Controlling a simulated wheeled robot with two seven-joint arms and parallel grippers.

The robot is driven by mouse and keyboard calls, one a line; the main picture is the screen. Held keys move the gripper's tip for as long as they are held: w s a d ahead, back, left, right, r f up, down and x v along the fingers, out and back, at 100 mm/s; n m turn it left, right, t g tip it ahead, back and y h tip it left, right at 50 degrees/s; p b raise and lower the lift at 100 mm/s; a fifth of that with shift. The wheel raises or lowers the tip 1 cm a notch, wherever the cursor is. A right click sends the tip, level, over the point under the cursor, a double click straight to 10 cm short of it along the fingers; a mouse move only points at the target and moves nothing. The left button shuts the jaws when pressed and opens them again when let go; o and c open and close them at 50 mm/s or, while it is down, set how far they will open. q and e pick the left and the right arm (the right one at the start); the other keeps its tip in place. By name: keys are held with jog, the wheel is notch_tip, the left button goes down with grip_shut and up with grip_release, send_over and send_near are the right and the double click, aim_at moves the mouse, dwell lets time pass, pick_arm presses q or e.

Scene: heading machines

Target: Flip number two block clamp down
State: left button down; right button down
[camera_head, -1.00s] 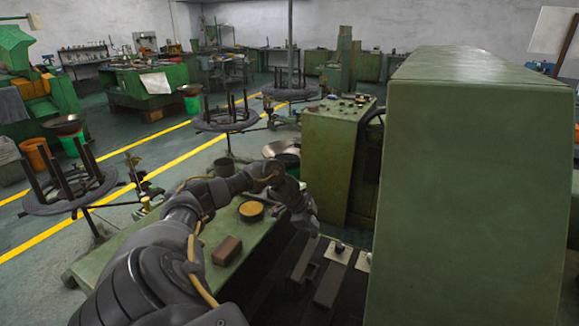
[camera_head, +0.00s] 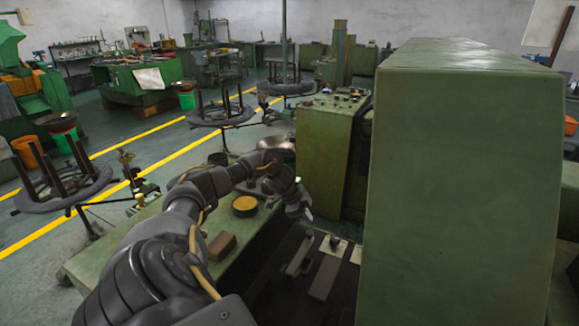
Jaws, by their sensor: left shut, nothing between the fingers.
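My left gripper (camera_head: 299,205) reaches forward at the end of my left arm, above the far side of the machine bed. Its fingers look shut with nothing in them. Several block clamps lie in the dark recess to the right of the green ledge: a grey bar-like one (camera_head: 299,256), a longer bar (camera_head: 324,277), and a pale plate with a dark knob (camera_head: 334,243). Which one is number two cannot be told from here. The gripper is beyond the bars in the picture, and I see no contact with them. My right gripper is not in view.
A tall green machine housing (camera_head: 463,180) blocks the right side. A green control cabinet (camera_head: 325,150) stands behind the gripper.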

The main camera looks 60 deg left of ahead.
pick_arm(q)
jog(key=b+v, duration=0.2)
jog(key=v, duration=0.7)
jog(key=shift+r, duration=0.25)
jog(key=shift+s, duration=0.2)
